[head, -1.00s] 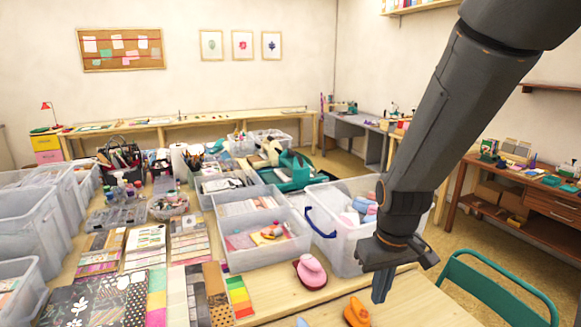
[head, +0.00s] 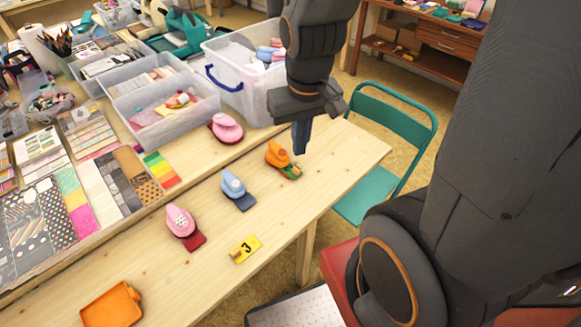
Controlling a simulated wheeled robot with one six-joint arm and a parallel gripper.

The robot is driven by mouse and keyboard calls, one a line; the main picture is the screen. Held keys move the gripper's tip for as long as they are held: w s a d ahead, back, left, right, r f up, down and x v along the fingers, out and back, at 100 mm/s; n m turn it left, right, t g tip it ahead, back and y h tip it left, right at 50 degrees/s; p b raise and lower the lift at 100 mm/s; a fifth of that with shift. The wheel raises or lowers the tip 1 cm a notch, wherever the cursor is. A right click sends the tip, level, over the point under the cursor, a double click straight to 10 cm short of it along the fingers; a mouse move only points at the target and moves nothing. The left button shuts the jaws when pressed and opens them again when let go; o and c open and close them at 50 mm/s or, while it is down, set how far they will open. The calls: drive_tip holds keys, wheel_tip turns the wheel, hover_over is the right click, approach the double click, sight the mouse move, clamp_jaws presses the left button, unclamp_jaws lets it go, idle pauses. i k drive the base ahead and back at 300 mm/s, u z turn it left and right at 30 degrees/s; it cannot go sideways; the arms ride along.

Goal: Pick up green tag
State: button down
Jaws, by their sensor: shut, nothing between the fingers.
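A small green piece (head: 291,172), perhaps the green tag, shows at the base of an orange punch (head: 277,153). It is partly hidden by the punch, so I cannot tell whether it is a loose tag. My gripper (head: 300,149) points down just to the right of the orange punch, near the table's right edge. It is shut and empty. In this view its fingertips overlap the space behind the green piece; their height above the table is unclear.
On the wooden table (head: 215,290) are a blue punch (head: 233,184), a pink punch on red (head: 180,221), another pink punch (head: 226,127), a yellow tag marked 3 (head: 245,249) and an orange tray (head: 112,306). Clear bins stand behind. A green chair (head: 375,190) is at right.

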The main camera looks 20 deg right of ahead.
sight(292, 172)
drive_tip(key=k, duration=1)
drive_tip(key=u, duration=1.4)
drive_tip(key=i, duration=0.95)
drive_tip(key=z, duration=2.05)
drive_tip(key=i, duration=0.5)
drive_tip(key=z, duration=0.1)
